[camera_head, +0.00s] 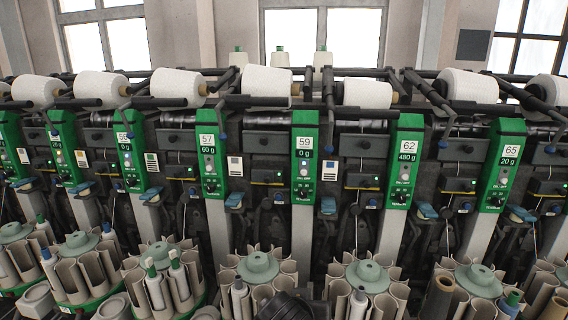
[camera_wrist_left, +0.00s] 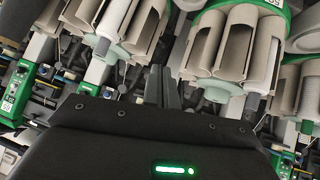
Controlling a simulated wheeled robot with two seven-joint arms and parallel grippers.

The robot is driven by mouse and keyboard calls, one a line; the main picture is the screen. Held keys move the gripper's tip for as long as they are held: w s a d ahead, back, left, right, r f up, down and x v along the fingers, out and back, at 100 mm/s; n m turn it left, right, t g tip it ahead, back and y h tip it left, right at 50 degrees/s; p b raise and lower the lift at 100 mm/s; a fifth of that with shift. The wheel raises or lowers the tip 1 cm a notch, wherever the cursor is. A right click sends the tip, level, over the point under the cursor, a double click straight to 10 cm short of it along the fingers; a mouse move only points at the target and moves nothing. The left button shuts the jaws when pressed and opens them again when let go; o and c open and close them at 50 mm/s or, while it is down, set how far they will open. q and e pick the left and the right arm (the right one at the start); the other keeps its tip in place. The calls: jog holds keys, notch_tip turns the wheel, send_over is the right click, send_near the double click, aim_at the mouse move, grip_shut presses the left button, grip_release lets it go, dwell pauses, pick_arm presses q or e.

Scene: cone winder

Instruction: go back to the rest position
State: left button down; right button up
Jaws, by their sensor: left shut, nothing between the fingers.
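My left gripper (camera_wrist_left: 163,88) shows in the left wrist view, its two dark fingers together with nothing between them. It points toward the gap between two round bobbin magazines. One magazine (camera_wrist_left: 222,45) is just right of the fingertips and appears apart from them. In the head view a dark rounded part (camera_head: 285,306) shows at the bottom edge, low in front of the middle magazine; I cannot tell which part of me it is. My right gripper is in neither view.
The cone winder fills the head view, with green unit panels (camera_head: 304,160) and white yarn cones (camera_head: 267,81) above. Round magazines (camera_head: 258,267) with upright tubes line the front. Some hold bobbins (camera_head: 358,304). Little free room shows between magazines.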

pick_arm(q)
jog(key=s+a+f+g, duration=0.3)
jog(key=s+a+f, duration=0.8)
jog(key=a+f, duration=0.35)
jog(key=s+a+f+g+y, duration=0.15)
jog(key=s+a+f, duration=0.25)
jog(key=s+a, duration=0.4)
jog(key=s+a+f+g+y, duration=0.15)
jog(key=s+a+f, duration=0.25)
jog(key=s+a, duration=0.45)
notch_tip(320, 180, down, 26)
jog(key=s, duration=0.2)
jog(key=s+a+f+g, duration=0.2)
jog(key=s+a+f, duration=0.1)
jog(key=s+f, duration=1.2)
jog(key=shift+s+m+y, duration=0.4)
jog(key=shift+a, duration=0.1)
